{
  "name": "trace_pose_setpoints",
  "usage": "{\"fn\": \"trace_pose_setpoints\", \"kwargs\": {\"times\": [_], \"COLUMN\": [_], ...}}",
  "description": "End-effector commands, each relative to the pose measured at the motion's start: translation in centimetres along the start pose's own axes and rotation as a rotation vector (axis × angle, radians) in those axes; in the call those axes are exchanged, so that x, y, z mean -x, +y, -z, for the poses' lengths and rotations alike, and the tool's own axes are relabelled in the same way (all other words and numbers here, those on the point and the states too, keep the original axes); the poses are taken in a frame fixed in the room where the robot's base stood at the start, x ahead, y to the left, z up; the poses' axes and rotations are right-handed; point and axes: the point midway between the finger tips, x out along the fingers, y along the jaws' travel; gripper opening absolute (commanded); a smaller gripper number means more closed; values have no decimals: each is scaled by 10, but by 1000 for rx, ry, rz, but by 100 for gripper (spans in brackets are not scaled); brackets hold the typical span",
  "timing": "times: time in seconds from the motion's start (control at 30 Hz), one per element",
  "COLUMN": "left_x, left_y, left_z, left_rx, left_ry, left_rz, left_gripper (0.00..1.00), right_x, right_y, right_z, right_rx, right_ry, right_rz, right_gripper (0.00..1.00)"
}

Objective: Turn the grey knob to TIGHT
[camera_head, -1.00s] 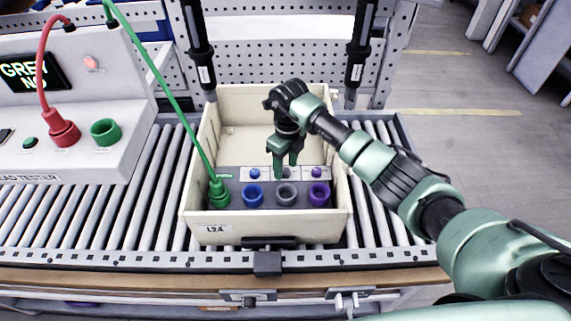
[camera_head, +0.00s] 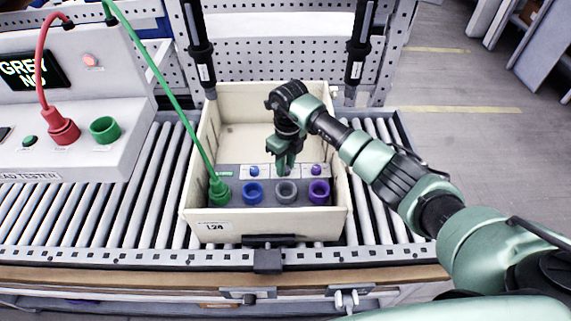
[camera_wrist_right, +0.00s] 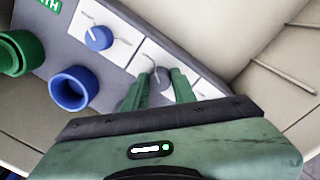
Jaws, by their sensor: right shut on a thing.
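The grey knob (camera_wrist_right: 160,86) sits on a white plate on the dark panel (camera_head: 236,177) inside the cream box. My right gripper (camera_head: 284,169) points down into the box. In the right wrist view its green fingers (camera_wrist_right: 160,78) are on either side of the grey knob, shut on it. In the head view the fingers hide most of this knob. A TIGHT mark cannot be read. My left gripper is not in view.
A blue knob (camera_head: 254,171) and a purple knob (camera_head: 316,170) flank the gripper. Blue (camera_head: 253,193), grey (camera_head: 286,193) and purple (camera_head: 319,192) sockets lie in front. A green plug with cable (camera_head: 219,191) stands at left. Box walls (camera_head: 210,138) surround the gripper.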

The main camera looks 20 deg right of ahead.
Motion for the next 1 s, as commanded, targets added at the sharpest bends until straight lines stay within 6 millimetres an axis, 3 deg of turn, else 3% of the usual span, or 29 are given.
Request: {"fn": "trace_pose_setpoints", "kwargs": {"times": [1.0], "left_x": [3], "left_y": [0], "left_z": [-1], "left_rx": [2], "left_ry": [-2], "left_rz": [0], "left_gripper": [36], "right_x": [2], "right_y": [-1], "right_z": [1], "right_rx": [-895], "right_ry": [-51], "right_rz": [-1], "right_gripper": [0]}}
